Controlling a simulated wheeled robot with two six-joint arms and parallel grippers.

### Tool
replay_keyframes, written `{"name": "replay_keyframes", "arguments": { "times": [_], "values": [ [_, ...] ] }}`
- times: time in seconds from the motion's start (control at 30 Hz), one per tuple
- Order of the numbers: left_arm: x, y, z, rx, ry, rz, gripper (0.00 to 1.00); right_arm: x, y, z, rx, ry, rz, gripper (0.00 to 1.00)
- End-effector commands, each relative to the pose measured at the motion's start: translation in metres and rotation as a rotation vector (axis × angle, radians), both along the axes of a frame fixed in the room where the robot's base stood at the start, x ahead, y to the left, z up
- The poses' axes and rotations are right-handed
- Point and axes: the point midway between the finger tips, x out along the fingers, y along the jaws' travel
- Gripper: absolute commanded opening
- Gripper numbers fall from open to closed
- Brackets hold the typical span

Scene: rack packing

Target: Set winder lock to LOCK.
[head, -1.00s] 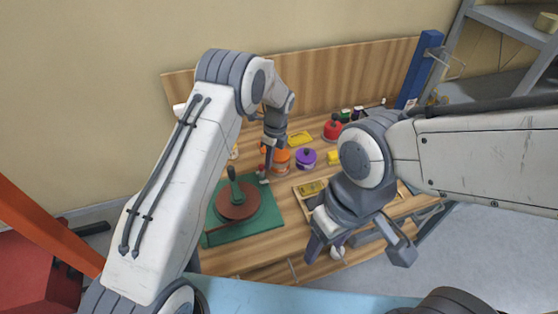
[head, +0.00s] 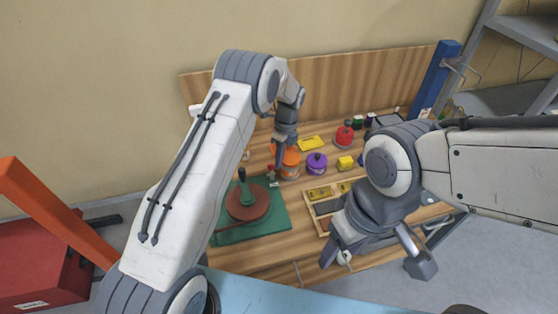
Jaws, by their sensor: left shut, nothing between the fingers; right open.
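The winder is a green base plate (head: 275,222) with a brown round disc (head: 248,203) and an upright dark green handle (head: 243,178), on the wooden table. A small red and grey part (head: 271,177) sits at the plate's far right corner; it may be the lock, but its setting is too small to read. My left gripper (head: 279,171) is shut and empty, pointing down beside this part. I cannot tell whether it touches it. My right gripper (head: 375,262) is open and empty, over the table's front edge, its fingers wide apart.
Orange (head: 290,164), purple (head: 316,163) and red (head: 344,135) round containers stand behind and right of the winder. A wooden tray (head: 311,209) with yellow items lies partly behind my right gripper. A wooden board (head: 350,85) backs the table.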

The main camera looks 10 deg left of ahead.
Motion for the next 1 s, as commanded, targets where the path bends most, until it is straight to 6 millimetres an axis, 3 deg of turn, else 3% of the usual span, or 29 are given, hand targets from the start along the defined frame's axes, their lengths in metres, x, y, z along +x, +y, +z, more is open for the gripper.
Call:
{"name": "replay_keyframes", "arguments": {
  "times": [0.27, 0.5, 0.7, 1.0],
  "values": [
    [-0.001, -0.004, 0.002, 0.000, 0.000, 0.000, 0.00, 0.000, 0.000, 0.002, 0.000, 0.000, 0.002, 0.60],
    [-0.007, -0.032, 0.017, 0.000, -0.002, 0.008, 0.00, 0.000, 0.000, 0.008, 0.001, -0.001, 0.004, 0.60],
    [0.011, -0.029, 0.058, -0.002, -0.006, 0.013, 0.00, 0.000, 0.000, -0.020, -0.001, 0.001, -0.001, 0.60],
    [0.024, -0.029, 0.101, 0.000, -0.001, 0.012, 0.00, 0.000, 0.000, -0.029, 0.000, 0.000, -0.003, 0.60]
  ]
}}
